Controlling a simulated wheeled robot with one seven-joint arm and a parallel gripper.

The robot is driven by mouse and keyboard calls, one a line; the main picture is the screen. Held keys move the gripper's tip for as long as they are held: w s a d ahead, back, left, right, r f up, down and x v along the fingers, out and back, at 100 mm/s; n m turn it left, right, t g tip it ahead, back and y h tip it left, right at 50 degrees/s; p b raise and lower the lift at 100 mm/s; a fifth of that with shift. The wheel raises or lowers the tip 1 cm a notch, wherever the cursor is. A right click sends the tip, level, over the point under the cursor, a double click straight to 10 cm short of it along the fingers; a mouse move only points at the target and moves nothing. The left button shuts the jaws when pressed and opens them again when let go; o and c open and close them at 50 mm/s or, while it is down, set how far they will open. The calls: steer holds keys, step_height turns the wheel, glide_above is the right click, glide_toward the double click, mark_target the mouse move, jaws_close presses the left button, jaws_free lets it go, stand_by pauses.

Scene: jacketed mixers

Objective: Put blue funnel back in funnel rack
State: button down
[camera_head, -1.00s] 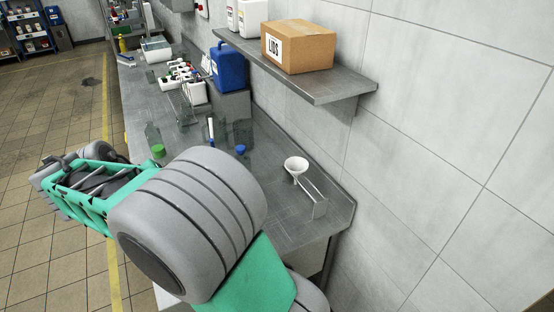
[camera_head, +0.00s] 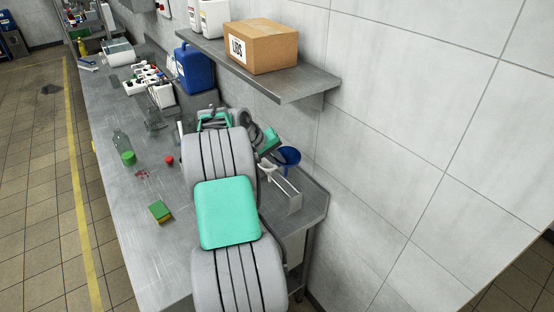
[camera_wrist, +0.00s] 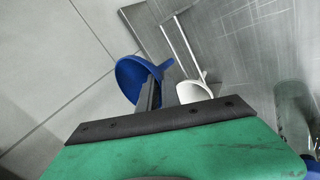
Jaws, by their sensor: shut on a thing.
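The blue funnel (camera_head: 287,157) is at the wall side of the bench, beside my teal hand in the head view. In the wrist view the blue funnel (camera_wrist: 128,78) shows its wide cone to the left, with its narrow part pointing right. My gripper (camera_wrist: 157,85) is shut on it, near its side. The funnel rack (camera_head: 293,201) is a small stand with two rails. A white funnel (camera_wrist: 196,89) sits at the rack, just right of my fingers.
A shelf (camera_head: 305,86) with a box (camera_head: 261,47) overhangs the bench by the wall. A blue jug (camera_head: 194,69), a clear bottle with a green cap (camera_head: 128,158), a red cap (camera_head: 169,160) and a sponge (camera_head: 160,212) stand or lie left of my arm.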

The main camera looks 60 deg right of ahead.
step_height(320, 180, down, 10)
steer(key=b, duration=0.7)
steer(key=shift+a, duration=0.15)
stand_by(0.4)
steer(key=shift+s+a+b, duration=0.3)
steer(key=shift+s+a, duration=0.05)
steer(key=shift+s, duration=0.25)
steer(key=shift+w, duration=0.2)
stand_by(0.8)
steer(key=shift+a+f, duration=0.2)
steer(key=shift+f, duration=0.2)
steer(key=c, duration=1.9)
jaws_free()
steer(key=o, duration=0.8)
steer(key=shift+d+r, duration=0.15)
steer(key=shift+r, duration=0.05)
steer(key=shift+r, duration=0.1)
